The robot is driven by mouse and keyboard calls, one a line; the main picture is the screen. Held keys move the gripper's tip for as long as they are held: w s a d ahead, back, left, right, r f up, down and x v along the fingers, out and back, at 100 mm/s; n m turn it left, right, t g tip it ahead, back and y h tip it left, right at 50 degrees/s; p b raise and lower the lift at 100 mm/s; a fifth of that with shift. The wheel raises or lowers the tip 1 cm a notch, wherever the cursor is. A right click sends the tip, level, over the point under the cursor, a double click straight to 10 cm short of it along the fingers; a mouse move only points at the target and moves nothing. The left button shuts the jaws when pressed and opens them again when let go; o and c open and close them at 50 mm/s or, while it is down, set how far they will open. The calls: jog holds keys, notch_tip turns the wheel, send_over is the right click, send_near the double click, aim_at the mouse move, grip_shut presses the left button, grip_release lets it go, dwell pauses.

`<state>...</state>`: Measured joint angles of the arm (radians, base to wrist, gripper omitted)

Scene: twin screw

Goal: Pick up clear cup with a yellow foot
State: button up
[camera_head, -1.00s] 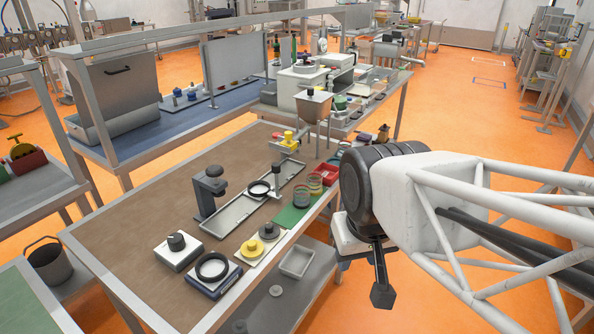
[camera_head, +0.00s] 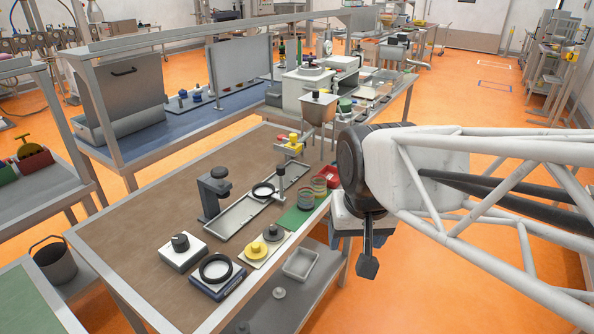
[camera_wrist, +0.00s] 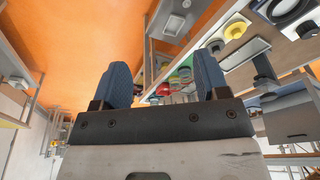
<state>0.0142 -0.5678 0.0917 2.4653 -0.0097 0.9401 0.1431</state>
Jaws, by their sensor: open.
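Two clear cups stand close together on a green mat (camera_head: 290,219) at the right edge of the brown bench. The nearer cup (camera_head: 305,201) has a greenish and pinkish tint; the farther cup (camera_head: 319,187) shows a greenish-yellow tint. I cannot tell which has a yellow foot. My gripper (camera_head: 368,262) hangs to the right of the bench edge, apart from both cups. In the wrist view my gripper (camera_wrist: 163,80) shows two blue fingers spread apart with nothing held between them. Small coloured items beyond the fingers are too small to name surely.
A red bin (camera_head: 326,174) sits behind the cups. A grey tray (camera_head: 238,228) with an upright post lies left of them. A yellow knobbed piece (camera_head: 257,249) and a black ring on a block (camera_head: 216,270) are nearer. A lower shelf holds a pale tray (camera_head: 300,263).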

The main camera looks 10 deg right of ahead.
jog(key=w+d+m, duration=0.1)
jog(key=w+m, duration=0.4)
jog(key=w, duration=0.8)
jog(key=m+g, duration=0.2)
jog(key=m, duration=0.9)
send_over(317, 186)
jog(key=w, duration=0.2)
notch_tip(317, 186, down, 13)
jog(key=shift+w+d+f, duration=0.2)
jog(key=shift+d, duration=0.25)
jog(key=shift+f, duration=1.3)
jog(key=shift+f, duration=2.6)
